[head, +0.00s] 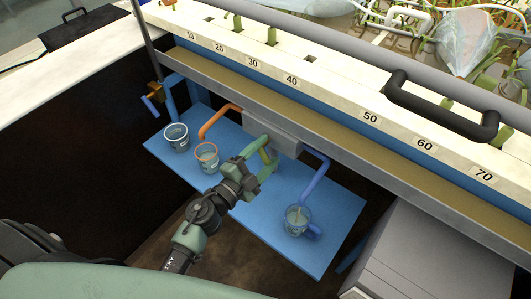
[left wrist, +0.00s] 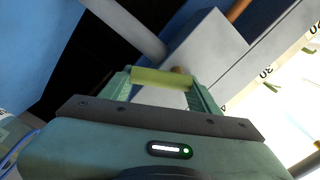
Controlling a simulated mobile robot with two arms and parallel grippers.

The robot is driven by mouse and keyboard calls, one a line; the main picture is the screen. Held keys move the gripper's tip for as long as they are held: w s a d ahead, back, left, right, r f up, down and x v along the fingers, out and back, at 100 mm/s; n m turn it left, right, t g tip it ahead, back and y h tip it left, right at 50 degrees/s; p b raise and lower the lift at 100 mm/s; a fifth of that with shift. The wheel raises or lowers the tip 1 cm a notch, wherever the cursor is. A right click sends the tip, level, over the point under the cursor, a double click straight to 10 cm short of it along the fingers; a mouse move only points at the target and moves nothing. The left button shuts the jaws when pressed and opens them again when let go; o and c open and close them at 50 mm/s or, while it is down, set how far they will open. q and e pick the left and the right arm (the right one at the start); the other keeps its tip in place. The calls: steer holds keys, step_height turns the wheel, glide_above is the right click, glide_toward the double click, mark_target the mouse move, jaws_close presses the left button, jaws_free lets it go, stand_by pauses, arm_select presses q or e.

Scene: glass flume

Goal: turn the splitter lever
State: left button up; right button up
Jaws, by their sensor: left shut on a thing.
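The splitter box (head: 275,134) is a grey block under the flume's edge, with an orange pipe (head: 217,118) leaving on the left and a blue pipe (head: 317,173) on the right. The splitter lever (head: 266,154) is a short yellow-green bar at the box's front, largely hidden by the fingers. My left gripper (head: 263,157) is shut on it. In the left wrist view the lever (left wrist: 165,78) lies across between the two green fingers (left wrist: 165,88), in front of the grey box (left wrist: 207,48). My right gripper is not in view.
A blue shelf (head: 258,216) below holds a white-rimmed cup (head: 176,139), an orange-rimmed cup (head: 207,156) and a blue-handled cup (head: 297,221). A grey cabinet (head: 420,255) stands at the lower right. The flume's numbered rail (head: 330,95) and a black handle (head: 440,108) are above.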

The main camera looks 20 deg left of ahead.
arm_select(q)
steer(key=shift+w+a+f+m+b, duration=0.1)
steer(key=shift+a+f+m+b, duration=0.1)
steer(key=shift+m, duration=0.8)
steer(key=shift+a+f+m+b, duration=0.1)
steer(key=shift+m+b, duration=0.15)
steer(key=shift+m, duration=0.75)
steer(key=shift+w+a+f+m+b, duration=0.1)
steer(key=shift+a+f+m+b, duration=0.1)
steer(key=shift+m, duration=0.8)
steer(key=o, duration=1.4)
steer(key=shift+r, duration=0.1)
steer(key=shift+s, duration=0.1)
